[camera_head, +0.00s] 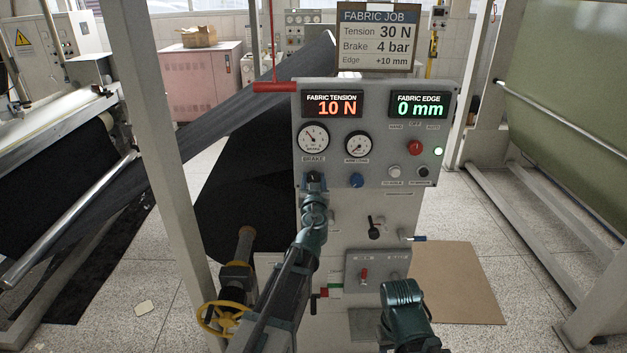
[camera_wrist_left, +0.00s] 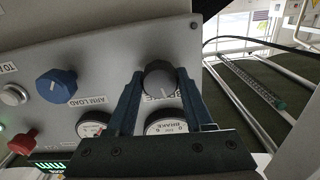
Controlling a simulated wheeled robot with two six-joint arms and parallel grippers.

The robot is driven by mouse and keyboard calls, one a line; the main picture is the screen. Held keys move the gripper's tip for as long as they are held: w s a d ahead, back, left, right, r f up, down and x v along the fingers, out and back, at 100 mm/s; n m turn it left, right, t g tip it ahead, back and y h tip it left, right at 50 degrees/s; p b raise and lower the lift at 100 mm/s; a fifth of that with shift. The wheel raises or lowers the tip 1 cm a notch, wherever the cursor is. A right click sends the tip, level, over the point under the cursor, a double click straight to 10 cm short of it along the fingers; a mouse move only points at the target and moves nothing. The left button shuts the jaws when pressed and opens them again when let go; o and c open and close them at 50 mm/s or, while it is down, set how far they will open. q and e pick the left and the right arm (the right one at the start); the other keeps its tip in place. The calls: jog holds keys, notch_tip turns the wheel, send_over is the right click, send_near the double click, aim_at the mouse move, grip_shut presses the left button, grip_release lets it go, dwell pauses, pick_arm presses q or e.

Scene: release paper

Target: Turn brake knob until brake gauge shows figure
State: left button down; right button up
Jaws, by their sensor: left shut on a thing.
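The brake knob (camera_wrist_left: 158,78) is dark grey with a pale pointer line, on the grey control panel below the brake gauge (camera_head: 313,138). The gauge has a white round face; its needle leans to the upper left, and the figures are too small to read. My left gripper (camera_head: 314,182) is shut on the brake knob; in the left wrist view its two fingers (camera_wrist_left: 160,90) stand either side of it. The job sign (camera_head: 378,37) reads Brake 4 bar, Tension 30 N, Edge +10 mm.
A blue knob (camera_head: 356,181) sits to the right under a second gauge (camera_head: 358,145). Displays read fabric tension 10 N (camera_head: 332,104) and fabric edge 0 mm (camera_head: 418,104). A red knob (camera_head: 415,147), a black lever (camera_head: 375,230) and a yellow handwheel (camera_head: 222,318) are nearby.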

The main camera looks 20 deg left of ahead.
pick_arm(q)
jog(key=shift+m, duration=0.4)
jog(key=m, duration=0.9)
jog(key=shift+d, duration=0.1)
jog(key=m, duration=0.4)
jog(key=shift+f+m, duration=0.1)
jog(key=shift+m, duration=2.6)
jog(key=shift+c, duration=1.4)
grip_release()
